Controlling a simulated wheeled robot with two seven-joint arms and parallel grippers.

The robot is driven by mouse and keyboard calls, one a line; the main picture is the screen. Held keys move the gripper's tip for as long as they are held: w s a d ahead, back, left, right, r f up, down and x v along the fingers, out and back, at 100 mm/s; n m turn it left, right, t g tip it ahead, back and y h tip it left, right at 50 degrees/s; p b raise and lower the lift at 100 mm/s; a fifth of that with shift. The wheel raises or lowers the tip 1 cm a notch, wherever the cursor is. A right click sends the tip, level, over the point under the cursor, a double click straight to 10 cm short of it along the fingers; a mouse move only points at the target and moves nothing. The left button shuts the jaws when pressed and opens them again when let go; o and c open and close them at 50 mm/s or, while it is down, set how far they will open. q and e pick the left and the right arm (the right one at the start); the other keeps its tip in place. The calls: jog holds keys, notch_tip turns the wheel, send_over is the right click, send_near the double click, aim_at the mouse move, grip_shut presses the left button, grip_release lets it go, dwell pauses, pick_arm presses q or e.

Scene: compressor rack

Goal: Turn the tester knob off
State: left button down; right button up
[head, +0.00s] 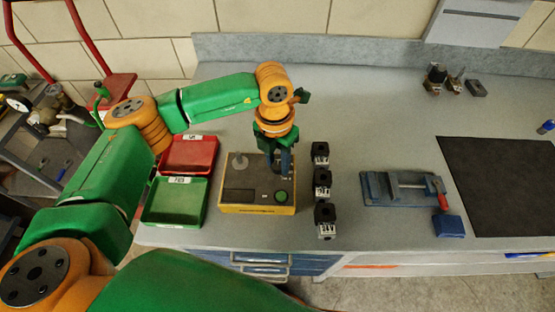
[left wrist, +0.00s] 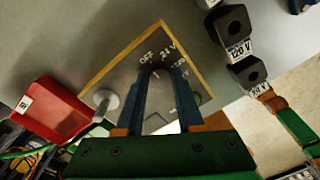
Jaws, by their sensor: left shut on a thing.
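The tester (head: 258,209) is a grey-topped box with yellow sides, standing on the bench. It also shows in the left wrist view (left wrist: 118,75), where OFF, 24 V and another voltage label are printed around the knob's place. My left gripper (head: 286,172) reaches down from above onto the right back part of the tester's top. In the left wrist view its two blue fingers (left wrist: 158,72) are shut on the dark knob, which they mostly hide. The knob's pointer direction cannot be made out.
The tester carries a green button (head: 281,196) and a grey round post (head: 240,163). A red tray (head: 190,139) and a green tray (head: 204,204) lie left. Black labelled blocks (head: 322,183) stand close right. A blue vise (head: 400,188) and dark mat (head: 500,185) are farther right.

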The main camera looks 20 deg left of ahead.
aim_at(276, 164)
pick_arm(q)
jog(key=c, duration=0.5)
grip_release()
notch_tip(276, 164, up, 6)
jog(key=shift+w+a+r+b, duration=0.1)
jog(key=shift+r+b, duration=0.1)
jog(key=shift+b, duration=0.75)
jog(key=shift+r, duration=0.35)
